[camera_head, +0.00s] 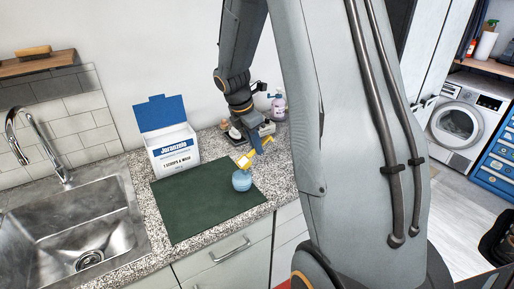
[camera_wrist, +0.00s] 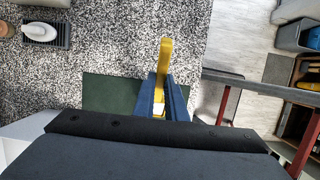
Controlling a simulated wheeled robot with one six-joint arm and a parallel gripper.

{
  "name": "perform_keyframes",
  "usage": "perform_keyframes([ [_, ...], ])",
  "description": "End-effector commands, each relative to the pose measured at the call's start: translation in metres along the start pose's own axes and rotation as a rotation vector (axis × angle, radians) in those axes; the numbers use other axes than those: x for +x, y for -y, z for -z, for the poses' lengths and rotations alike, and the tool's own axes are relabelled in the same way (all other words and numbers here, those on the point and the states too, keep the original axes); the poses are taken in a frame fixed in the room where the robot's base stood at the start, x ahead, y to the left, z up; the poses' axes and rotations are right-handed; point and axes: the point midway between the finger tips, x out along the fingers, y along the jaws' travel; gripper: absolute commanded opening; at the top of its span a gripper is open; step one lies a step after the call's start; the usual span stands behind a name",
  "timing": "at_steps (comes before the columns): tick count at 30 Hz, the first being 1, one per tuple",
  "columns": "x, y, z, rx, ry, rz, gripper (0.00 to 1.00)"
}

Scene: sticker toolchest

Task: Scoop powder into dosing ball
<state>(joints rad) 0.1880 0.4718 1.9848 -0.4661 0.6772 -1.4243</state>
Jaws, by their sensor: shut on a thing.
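My gripper (camera_head: 257,143) is shut on a yellow scoop (camera_head: 244,160). In the wrist view, the yellow handle (camera_wrist: 165,52) sticks out past the blue fingers (camera_wrist: 167,95). A small whitish patch shows lower on the scoop, but I cannot tell whether it is powder. The blue dosing ball (camera_head: 241,181) sits on the dark green mat (camera_head: 195,205), near its right side. The scoop is just above the ball and tilted; I cannot tell whether they touch. The white and blue powder box (camera_head: 173,152) stands open behind the mat, its lid raised. Its contents are hidden.
A steel sink (camera_head: 85,235) with a tap (camera_head: 25,135) is at the left. A pinkish bottle (camera_head: 277,107) and small items on a dark tray (camera_wrist: 62,36) stand at the back of the granite counter. The left part of the mat is clear.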

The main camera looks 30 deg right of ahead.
Motion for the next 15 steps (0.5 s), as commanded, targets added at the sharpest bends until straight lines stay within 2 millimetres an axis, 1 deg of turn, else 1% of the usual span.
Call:
perform_keyframes([
  [15,-0.0034,-0.0013,0.0092,-0.002,0.145,-0.004,0.0],
])
